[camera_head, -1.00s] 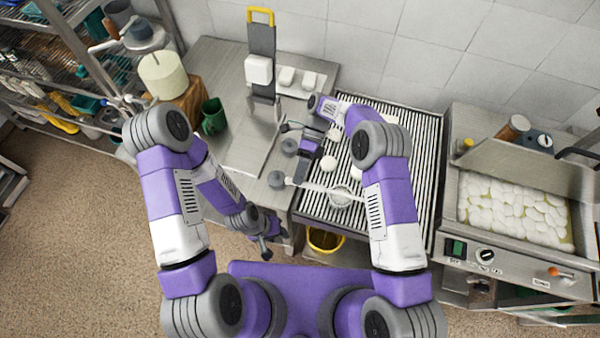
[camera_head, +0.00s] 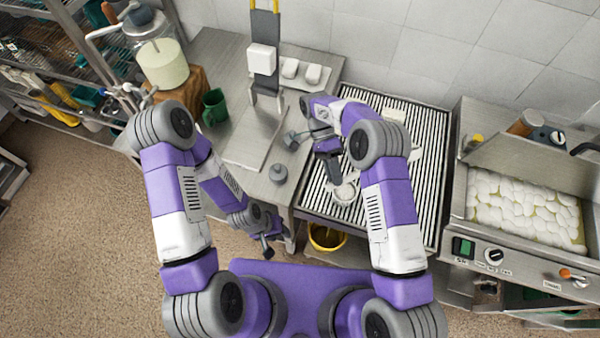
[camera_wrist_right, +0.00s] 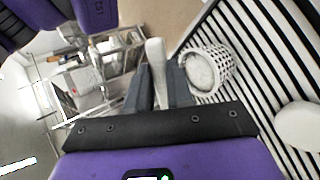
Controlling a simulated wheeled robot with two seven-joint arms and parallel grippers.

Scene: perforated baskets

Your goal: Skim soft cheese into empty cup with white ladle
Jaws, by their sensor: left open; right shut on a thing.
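My right gripper (camera_head: 335,184) is shut on the white ladle (camera_wrist_right: 156,62), whose pale handle stands between the fingers in the right wrist view. Its other end is hidden. A white perforated cup (camera_head: 346,196) is on the slatted drain rack, just beside the right gripper. It also shows in the wrist view (camera_wrist_right: 222,66), right of the fingers; I cannot tell whether its pale inside is empty. Soft white cheese (camera_head: 520,208) fills the steel vat (camera_head: 462,222) at the right. My left gripper (camera_head: 268,247) is open and empty, low in front of the counter.
The slatted drain rack (camera_head: 425,190) lies between the steel counter (camera_head: 245,140) and the vat. A yellow bucket (camera_head: 327,238) stands below the rack.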

